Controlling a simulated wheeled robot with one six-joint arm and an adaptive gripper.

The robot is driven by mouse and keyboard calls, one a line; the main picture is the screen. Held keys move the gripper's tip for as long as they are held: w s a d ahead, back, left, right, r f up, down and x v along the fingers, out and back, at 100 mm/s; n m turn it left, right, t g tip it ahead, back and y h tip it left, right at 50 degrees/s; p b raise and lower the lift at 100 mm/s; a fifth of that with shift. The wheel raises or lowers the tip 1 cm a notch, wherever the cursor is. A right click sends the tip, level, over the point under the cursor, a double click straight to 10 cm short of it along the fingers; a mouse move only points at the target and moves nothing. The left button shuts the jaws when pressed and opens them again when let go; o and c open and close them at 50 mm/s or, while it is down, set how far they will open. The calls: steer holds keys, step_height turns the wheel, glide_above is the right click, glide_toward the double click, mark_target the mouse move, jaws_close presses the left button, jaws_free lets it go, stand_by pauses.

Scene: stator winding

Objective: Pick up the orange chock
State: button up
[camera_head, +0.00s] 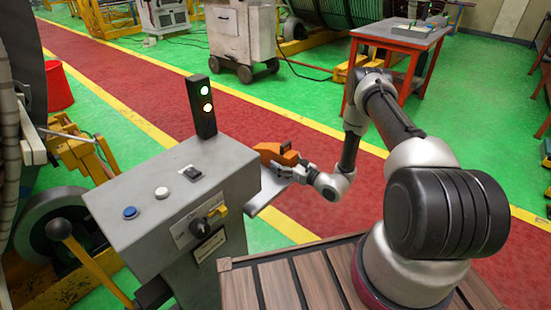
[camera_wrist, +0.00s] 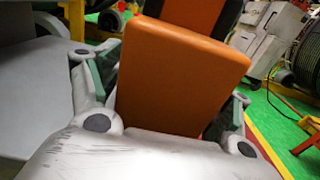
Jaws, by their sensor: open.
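The orange chock (camera_head: 270,152) is by the right side of the grey console, above a small light-grey shelf (camera_head: 265,192). In the wrist view the chock (camera_wrist: 180,75) fills the middle, with its large orange face toward me and a dark part at the top. My gripper (camera_head: 291,166) is open at the chock's right end. In the wrist view one finger shows on each side of the chock, and the right finger is partly hidden behind it. I cannot tell whether either finger touches the chock.
The grey console (camera_head: 150,215) with buttons and a lit signal tower (camera_head: 202,107) stands close left of my gripper. A red table (camera_head: 400,38) stands behind my arm. A white wheeled cabinet (camera_head: 241,35) is at the back. The red floor strip beyond is clear.

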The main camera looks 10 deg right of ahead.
mark_target(288, 145)
steer(key=shift+w+a, duration=0.2)
steer(key=shift+w, duration=0.1)
steer(key=c, duration=0.9)
steer(key=shift+c, duration=0.6)
steer(key=shift+r, duration=0.2)
step_height(288, 145, up, 9)
steer(key=shift+f, duration=0.2)
steer(key=shift+s+d+r+m+t+h, duration=0.15)
steer(key=shift+s+r+m+t+h, duration=0.2)
steer(key=shift+s+r+h, duration=0.35)
steer(key=s+d+r+m+h, duration=0.1)
steer(key=d+r, duration=0.1)
steer(key=r, duration=0.5)
steer(key=s+d+r+m+t+h, duration=0.1)
steer(key=d+r, duration=0.1)
steer(key=r, duration=0.5)
steer(key=s+d+r+m+t+h, duration=0.1)
steer(key=s+d+r+h, duration=0.1)
steer(key=r, duration=0.5)
steer(key=shift+d+r, duration=0.15)
steer(key=shift+r, duration=0.25)
steer(key=shift+c, duration=0.3)
steer(key=shift+d+r, duration=0.2)
steer(key=shift+c, duration=0.2)
